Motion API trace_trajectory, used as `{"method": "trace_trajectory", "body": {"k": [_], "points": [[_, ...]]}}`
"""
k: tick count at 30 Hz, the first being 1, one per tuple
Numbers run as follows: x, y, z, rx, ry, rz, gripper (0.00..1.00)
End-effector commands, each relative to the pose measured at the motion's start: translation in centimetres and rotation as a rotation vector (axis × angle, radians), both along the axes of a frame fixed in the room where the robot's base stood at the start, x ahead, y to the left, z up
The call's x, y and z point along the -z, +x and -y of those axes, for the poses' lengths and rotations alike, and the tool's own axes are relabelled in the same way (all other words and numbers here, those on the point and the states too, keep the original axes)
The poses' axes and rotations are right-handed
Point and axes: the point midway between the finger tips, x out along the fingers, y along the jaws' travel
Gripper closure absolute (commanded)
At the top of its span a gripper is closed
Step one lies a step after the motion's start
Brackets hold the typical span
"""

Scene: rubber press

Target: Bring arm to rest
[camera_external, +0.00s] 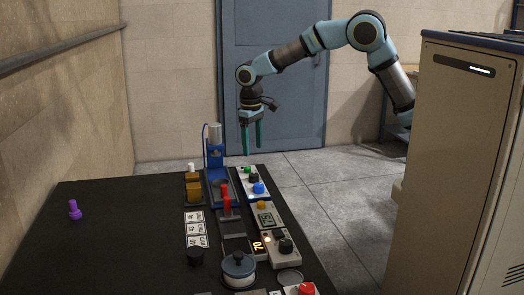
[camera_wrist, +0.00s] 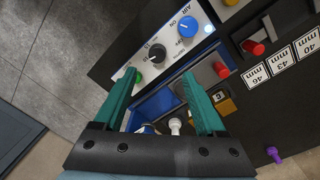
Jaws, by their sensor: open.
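My gripper (camera_external: 251,137) has two green fingers. It hangs pointing down above the far end of the black table, with the fingers apart and nothing between them in the external view. In the wrist view my gripper (camera_wrist: 165,100) is also open. Beyond its fingers are the blue press (camera_wrist: 160,105) and the white control panel (camera_wrist: 160,45) with green, black and blue knobs. In the external view the press (camera_external: 214,165) stands upright just left of the gripper, apart from it. My arm reaches in from the right, bent at a high elbow.
The black table (camera_external: 110,230) carries a purple piece (camera_external: 74,210), brass blocks (camera_external: 194,188), number cards (camera_external: 196,230), a red-handled device (camera_external: 226,200), a lidded pot (camera_external: 238,268) and a display box (camera_external: 280,248). A large cabinet (camera_external: 465,170) stands right. A blue door (camera_external: 272,80) is behind.

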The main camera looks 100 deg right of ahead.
Motion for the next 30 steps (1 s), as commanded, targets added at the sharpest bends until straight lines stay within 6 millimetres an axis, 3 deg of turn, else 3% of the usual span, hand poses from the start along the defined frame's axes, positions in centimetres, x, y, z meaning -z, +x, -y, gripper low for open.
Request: {"method": "trace_trajectory", "body": {"k": [5,9,12,15,21,30], "points": [[1.5,-1.9,-6.7,-0.158,0.008,0.034,0.27],[3.6,-5.6,-14.0,-0.353,0.007,0.076,0.27],[5.1,-8.9,-18.5,-0.489,0.002,0.103,0.27],[6.2,-12.1,-21.7,-0.601,-0.005,0.124,0.27],[7.6,-16.0,-24.7,-0.722,-0.014,0.146,0.27],[7.8,-16.5,-25.0,-0.737,-0.015,0.149,0.27]]}}
